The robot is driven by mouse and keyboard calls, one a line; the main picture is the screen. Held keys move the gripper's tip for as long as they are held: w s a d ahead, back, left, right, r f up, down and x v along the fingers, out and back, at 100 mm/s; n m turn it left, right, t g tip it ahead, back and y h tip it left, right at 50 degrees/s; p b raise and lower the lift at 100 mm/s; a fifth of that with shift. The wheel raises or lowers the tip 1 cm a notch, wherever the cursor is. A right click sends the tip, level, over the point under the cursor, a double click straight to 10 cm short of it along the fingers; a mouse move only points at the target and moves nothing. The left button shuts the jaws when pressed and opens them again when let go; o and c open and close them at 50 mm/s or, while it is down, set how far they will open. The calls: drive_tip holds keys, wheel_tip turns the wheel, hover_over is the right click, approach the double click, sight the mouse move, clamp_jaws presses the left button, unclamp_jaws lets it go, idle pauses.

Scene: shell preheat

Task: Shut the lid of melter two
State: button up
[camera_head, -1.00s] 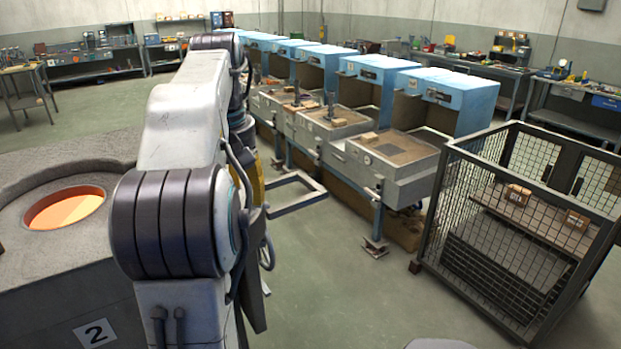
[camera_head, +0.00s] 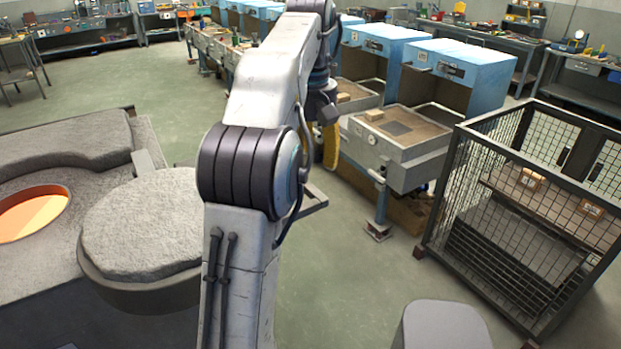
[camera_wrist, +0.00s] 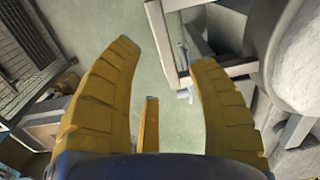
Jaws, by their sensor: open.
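The melter (camera_head: 30,281) is a grey, rough-topped block at the left of the head view. Its round mouth glows orange (camera_head: 32,215) and is uncovered. The lid (camera_head: 145,225), a thick, round, rough grey disc, is swung aside to the right of the mouth. My arm hides the lid's right edge. My gripper (camera_wrist: 165,58) is open and empty, its yellow fingers spread. In the head view a yellow finger (camera_head: 331,146) shows beyond the arm, to the right of the lid. A grey metal bar frame (camera_wrist: 222,68) lies by the right finger in the wrist view.
A wire mesh cage (camera_head: 455,200) with boxes stands at the right. A row of blue-hooded stations (camera_head: 450,72) runs along the back. A grey rounded object (camera_head: 442,325) shows at the bottom right.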

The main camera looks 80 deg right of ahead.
sight(310, 183)
drive_tip(key=shift+a+f+b, duration=0.15)
drive_tip(key=shift+f+b, duration=0.75)
drive_tip(key=shift+f, duration=2.05)
clamp_jaws()
